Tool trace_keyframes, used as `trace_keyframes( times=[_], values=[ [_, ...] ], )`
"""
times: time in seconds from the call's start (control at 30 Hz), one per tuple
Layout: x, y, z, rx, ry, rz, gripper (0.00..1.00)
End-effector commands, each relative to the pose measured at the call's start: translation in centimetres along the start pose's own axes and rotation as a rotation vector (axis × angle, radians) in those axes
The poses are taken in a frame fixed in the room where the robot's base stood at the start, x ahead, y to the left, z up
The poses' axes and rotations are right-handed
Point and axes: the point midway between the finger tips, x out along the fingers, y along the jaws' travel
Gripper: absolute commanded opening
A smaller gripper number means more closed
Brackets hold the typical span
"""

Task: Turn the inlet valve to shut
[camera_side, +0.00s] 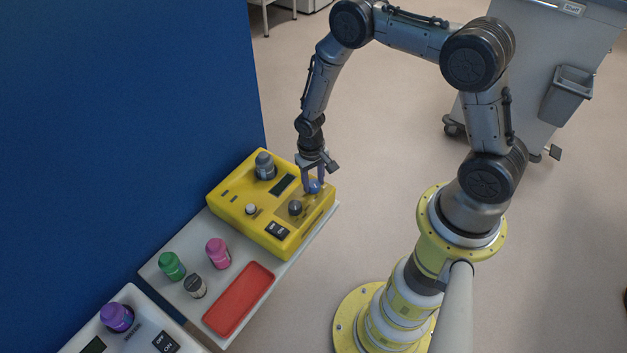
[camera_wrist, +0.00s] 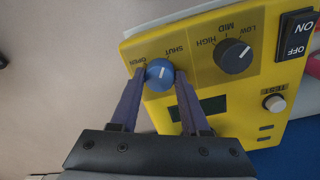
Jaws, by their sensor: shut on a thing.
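The inlet valve appears to be the small blue knob (camera_wrist: 159,79) on the yellow unit (camera_wrist: 211,92), between my fingers. The words OPEN and SHUT are printed beside it. Its white pointer line points up in the wrist view, between the two words. My gripper (camera_wrist: 160,72) is shut on the blue knob, one finger on each side. In the side view, my gripper (camera_side: 313,185) reaches down to the right end of the yellow unit (camera_side: 228,196), and the fingers partly cover the blue knob.
A black LOW-MID-HIGH dial (camera_wrist: 233,56) sits close beside the knob. An ON/OFF switch (camera_wrist: 296,34) and a TEST button (camera_wrist: 274,103) are farther off. A grey-capped bottle (camera_side: 265,166) stands at the unit's back. Several bottles and a red tray (camera_side: 239,299) lie nearer the camera.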

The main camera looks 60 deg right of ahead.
Motion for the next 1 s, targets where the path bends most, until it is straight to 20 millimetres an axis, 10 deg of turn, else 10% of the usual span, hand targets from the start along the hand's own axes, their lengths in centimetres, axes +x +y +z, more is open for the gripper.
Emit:
trace_keyframes(
  times=[0.93, 0.97, 1.0],
  values=[
    [-0.13, 0.0, -0.13, 0.207, -0.007, -0.001, 0.0],
    [-0.13, 0.0, -0.14, 0.207, -0.007, -0.001, 0.48],
    [-0.13, 0.0, -0.14, 0.207, -0.007, -0.001, 0.55]
  ],
)
